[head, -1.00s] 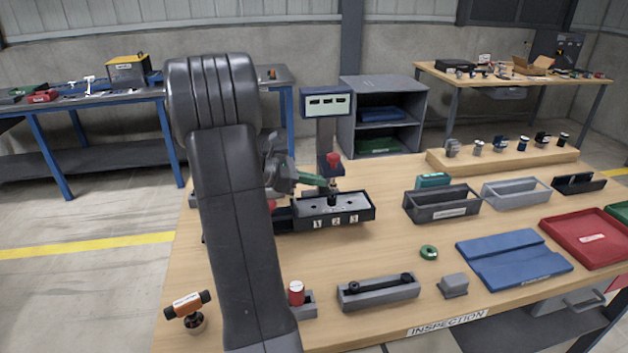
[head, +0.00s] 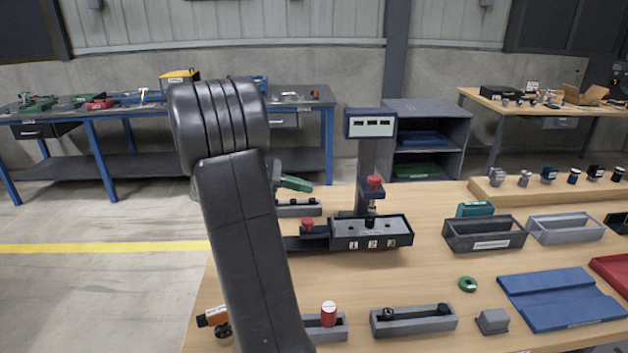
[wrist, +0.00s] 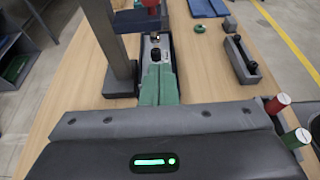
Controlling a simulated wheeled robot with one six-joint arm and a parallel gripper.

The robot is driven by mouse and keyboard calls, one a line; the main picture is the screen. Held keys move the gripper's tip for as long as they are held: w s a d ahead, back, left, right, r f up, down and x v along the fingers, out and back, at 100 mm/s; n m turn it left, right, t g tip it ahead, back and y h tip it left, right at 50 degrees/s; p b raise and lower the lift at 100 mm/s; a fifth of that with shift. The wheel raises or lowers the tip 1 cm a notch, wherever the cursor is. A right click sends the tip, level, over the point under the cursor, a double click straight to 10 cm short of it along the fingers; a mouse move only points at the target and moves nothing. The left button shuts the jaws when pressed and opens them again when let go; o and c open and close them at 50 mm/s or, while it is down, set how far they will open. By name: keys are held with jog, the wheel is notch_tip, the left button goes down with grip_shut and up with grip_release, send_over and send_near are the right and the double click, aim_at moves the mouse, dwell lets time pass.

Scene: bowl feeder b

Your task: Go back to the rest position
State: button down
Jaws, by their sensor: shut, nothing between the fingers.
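My gripper (head: 308,187) shows in the head view as green fingers beside my dark arm, left of the test stand and above the bench. The wrist view shows its two green fingers (wrist: 159,72) pressed together with nothing between them. They point toward the dark numbered fixture (head: 372,232), which lies beyond the fingertips in the wrist view. A red-topped plunger (head: 375,183) stands over the fixture. Part of my gripper is hidden behind my arm in the head view.
The test stand with a display (head: 370,123) rises behind the fixture. A dark bin (head: 485,236), a grey bin (head: 565,229), a green ring (head: 467,284) and a blue tray (head: 562,297) lie to the right. A red cylinder (head: 329,313) stands near my arm. Open floor lies left of the bench.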

dwell(0.3)
jog(key=x, duration=1.1)
jog(key=shift+d+r+p, duration=0.25)
jog(key=shift+d+p, duration=0.1)
jog(key=shift+d, duration=0.2)
